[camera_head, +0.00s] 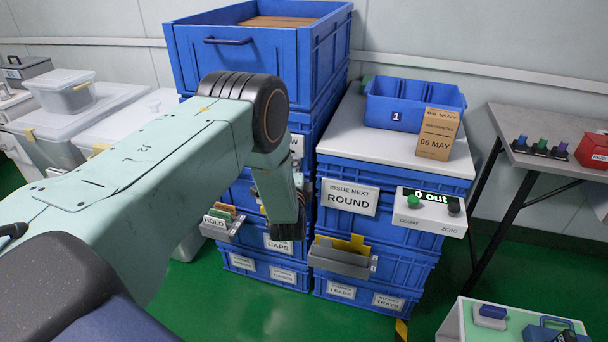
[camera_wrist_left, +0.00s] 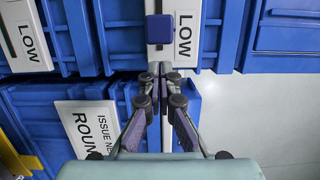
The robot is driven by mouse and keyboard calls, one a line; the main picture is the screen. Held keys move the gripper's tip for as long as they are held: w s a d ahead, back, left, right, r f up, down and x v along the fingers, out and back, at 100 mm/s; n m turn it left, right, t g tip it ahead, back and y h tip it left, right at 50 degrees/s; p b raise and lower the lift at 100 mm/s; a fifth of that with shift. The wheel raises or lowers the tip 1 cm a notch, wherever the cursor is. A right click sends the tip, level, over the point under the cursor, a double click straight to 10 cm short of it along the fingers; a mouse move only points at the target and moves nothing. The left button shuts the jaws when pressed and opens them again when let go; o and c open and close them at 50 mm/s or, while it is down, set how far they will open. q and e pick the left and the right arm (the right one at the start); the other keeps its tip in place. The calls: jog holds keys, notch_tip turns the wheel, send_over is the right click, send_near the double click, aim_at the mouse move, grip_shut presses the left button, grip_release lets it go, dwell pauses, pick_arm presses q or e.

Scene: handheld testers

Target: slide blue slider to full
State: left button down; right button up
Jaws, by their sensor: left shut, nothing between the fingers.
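The blue slider is a square knob (camera_wrist_left: 160,29) on a narrow pale track in the left wrist view. A white strip marked LOW (camera_wrist_left: 184,40) lies beside it on its right. My left gripper (camera_wrist_left: 160,75) is shut and empty. Its fingertips show just below the knob in that view, with a small gap in the picture; I cannot tell whether they touch anything. In the head view my left arm comes down in front of the blue crates and hides the slider. My right gripper is not in view.
A second LOW strip (camera_wrist_left: 27,35) is at the left in the wrist view. The head view shows stacked blue crates (camera_head: 340,253), an ISSUE NEXT ROUND sign (camera_head: 349,198), a grey tray (camera_head: 340,261), and a counter box (camera_head: 421,214).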

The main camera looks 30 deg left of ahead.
pick_arm(q)
jog(key=shift+s+a+r, duration=0.1)
jog(key=shift+s+a, duration=0.15)
jog(key=shift+a, duration=0.45)
jog(key=s+a+p, duration=0.1)
jog(key=a, duration=0.6)
jog(key=shift+s+a+p, duration=0.2)
jog(key=shift+s+p, duration=0.15)
jog(key=shift+s, duration=0.05)
